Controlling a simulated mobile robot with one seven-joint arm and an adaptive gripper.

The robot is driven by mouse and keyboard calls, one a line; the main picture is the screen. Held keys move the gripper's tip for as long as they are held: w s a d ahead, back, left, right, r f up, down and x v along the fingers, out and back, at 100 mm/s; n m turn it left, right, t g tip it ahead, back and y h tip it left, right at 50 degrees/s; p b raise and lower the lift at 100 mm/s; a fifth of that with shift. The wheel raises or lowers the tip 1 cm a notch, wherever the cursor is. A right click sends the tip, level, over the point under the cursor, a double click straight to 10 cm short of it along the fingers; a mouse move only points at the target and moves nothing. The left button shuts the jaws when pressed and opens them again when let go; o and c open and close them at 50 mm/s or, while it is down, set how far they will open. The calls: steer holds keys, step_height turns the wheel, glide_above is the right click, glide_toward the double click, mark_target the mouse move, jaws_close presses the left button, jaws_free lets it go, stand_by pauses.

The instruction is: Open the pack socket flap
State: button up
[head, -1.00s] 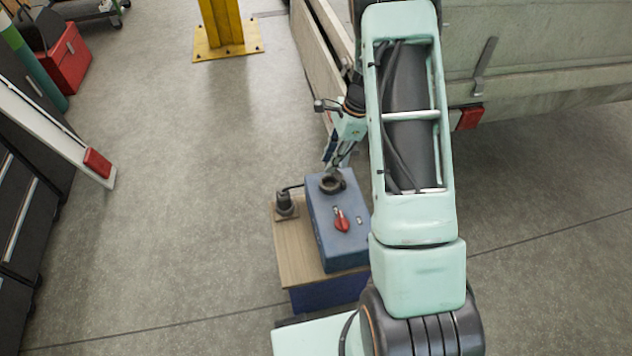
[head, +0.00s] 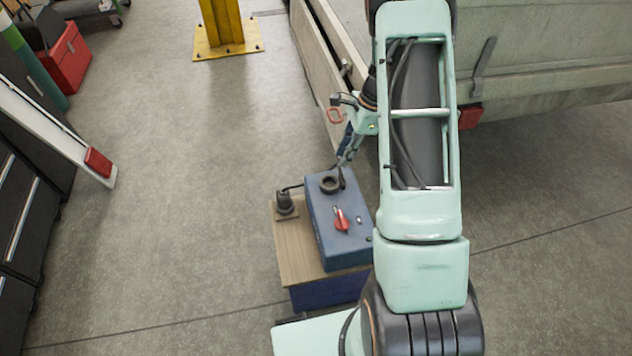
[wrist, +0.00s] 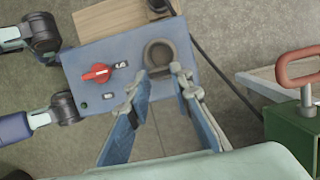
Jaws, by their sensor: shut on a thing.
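The blue pack (head: 345,250) stands on a wooden board, and it also shows in the wrist view (wrist: 90,55). A round dark socket ring (head: 330,185) is on its top, near the far end. The ring also shows in the wrist view (wrist: 152,47). A thin dark piece, apparently the flap (head: 342,178), stands up at the ring's right side. My gripper (wrist: 160,72) is at the ring's edge, its fingers on either side of the flap and shut on it. The fingertips hide part of the flap. A red knob (head: 341,220) sits on the pack's top.
A dark plug (head: 286,203) with a cable stands on the wooden board (head: 292,250) left of the pack. The trailer (head: 545,60) is behind and right. A green box with a red handle (wrist: 290,80) is at the wrist view's right. Floor left of the board is clear.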

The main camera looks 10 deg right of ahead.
steer(key=shift+d+r, duration=0.1)
steer(key=shift+d, duration=0.25)
steer(key=shift+c, duration=0.2)
steer(key=shift+d, duration=0.15)
steer(key=shift+d, duration=1.25)
steer(key=shift+d, duration=0.55)
steer(key=o, duration=0.8)
steer(key=shift+o, duration=0.2)
step_height(320, 180, up, 5)
steer(key=p, duration=0.3)
